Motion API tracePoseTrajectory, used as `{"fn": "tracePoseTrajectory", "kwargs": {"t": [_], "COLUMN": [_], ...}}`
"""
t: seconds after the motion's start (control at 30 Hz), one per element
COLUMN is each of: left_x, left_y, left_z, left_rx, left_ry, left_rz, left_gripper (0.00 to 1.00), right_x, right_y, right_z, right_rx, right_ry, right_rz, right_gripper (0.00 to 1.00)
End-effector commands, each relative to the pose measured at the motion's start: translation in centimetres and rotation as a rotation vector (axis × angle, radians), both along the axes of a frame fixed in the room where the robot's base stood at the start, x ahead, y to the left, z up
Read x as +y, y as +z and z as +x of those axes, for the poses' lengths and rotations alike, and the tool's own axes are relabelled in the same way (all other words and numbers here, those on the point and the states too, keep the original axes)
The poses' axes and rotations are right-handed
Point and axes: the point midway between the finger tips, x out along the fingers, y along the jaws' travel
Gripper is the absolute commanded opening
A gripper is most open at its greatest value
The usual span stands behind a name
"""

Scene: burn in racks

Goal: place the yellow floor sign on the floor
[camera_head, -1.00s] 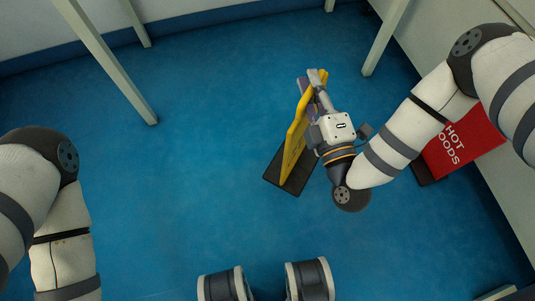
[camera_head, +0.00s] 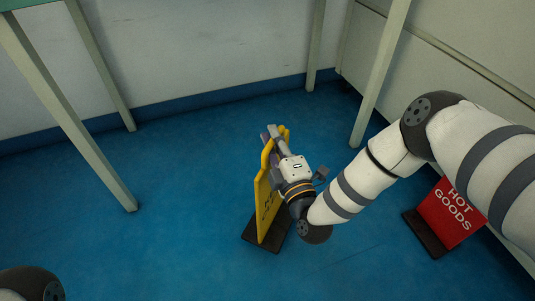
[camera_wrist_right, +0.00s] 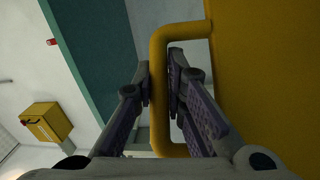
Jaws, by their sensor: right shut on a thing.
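The yellow floor sign (camera_head: 263,205) stands upright, seen nearly edge-on, with a dark base (camera_head: 249,237) at its foot. I cannot tell whether the base touches the floor (camera_head: 180,235). My right gripper (camera_head: 272,134) is at the top of the sign, shut on its handle. In the right wrist view the fingers (camera_wrist_right: 160,72) close on either side of the yellow handle bar (camera_wrist_right: 158,115), and the sign's panel (camera_wrist_right: 265,80) fills the right side. My left gripper is out of view; only a bit of my left arm shows at bottom left.
A red "HOT GOODS" sign (camera_head: 450,212) on a dark base stands at the right by a pale wall or cabinet. Pale table legs (camera_head: 75,115) stand at left, another (camera_head: 380,75) at upper right. The blue floor is clear around the yellow sign.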

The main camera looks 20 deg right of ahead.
Motion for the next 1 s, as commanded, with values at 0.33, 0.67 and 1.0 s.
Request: {"fn": "tracePoseTrajectory", "kwargs": {"t": [0.33, 0.67, 1.0], "left_x": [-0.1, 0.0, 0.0], "left_y": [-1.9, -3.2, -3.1], "left_z": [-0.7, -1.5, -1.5], "left_rx": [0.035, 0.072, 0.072], "left_ry": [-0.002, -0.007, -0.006], "left_rz": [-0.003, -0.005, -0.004], "left_gripper": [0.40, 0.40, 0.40], "right_x": [0.3, 0.4, 0.3], "right_y": [-2.8, -6.4, -6.6], "right_z": [2.5, 2.9, 2.8], "right_rx": [-0.007, -0.006, -0.002], "right_ry": [-0.001, -0.001, 0.000], "right_rz": [0.000, 0.000, -0.001], "right_gripper": [0.00, 0.00, 0.19]}}
